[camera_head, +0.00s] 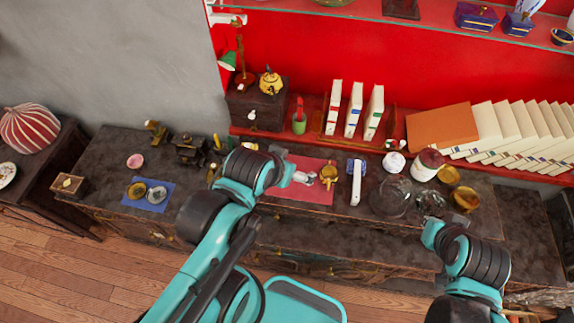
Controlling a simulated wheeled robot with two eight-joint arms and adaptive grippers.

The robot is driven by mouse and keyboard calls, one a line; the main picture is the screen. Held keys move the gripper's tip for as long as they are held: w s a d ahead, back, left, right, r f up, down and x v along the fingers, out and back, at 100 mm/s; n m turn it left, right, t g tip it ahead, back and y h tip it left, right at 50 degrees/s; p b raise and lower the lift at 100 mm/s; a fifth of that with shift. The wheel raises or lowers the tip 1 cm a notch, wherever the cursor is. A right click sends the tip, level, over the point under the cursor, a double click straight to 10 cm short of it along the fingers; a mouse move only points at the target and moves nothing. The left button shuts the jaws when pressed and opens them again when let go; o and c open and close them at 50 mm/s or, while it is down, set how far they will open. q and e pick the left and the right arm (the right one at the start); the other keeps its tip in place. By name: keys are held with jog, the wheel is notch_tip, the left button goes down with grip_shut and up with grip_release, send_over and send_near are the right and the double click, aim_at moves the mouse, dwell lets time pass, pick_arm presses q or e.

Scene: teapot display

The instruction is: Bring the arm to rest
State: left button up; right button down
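My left arm reaches up from the bottom middle to the dark cabinet top (345,215). The fingers are too small to judge as open or shut. A yellow teapot (270,82) sits on a dark box (258,106) at the back.
A blue mat (149,203) with small round items lies left. White books (353,110) stand behind on the red shelf, an orange book (441,128) leaning beside more.

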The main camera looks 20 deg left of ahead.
notch_tip(320, 180, down, 19)
jog(key=b, duration=1.8)
jog(key=shift+r+b, duration=0.2)
jog(key=shift+b, duration=0.1)
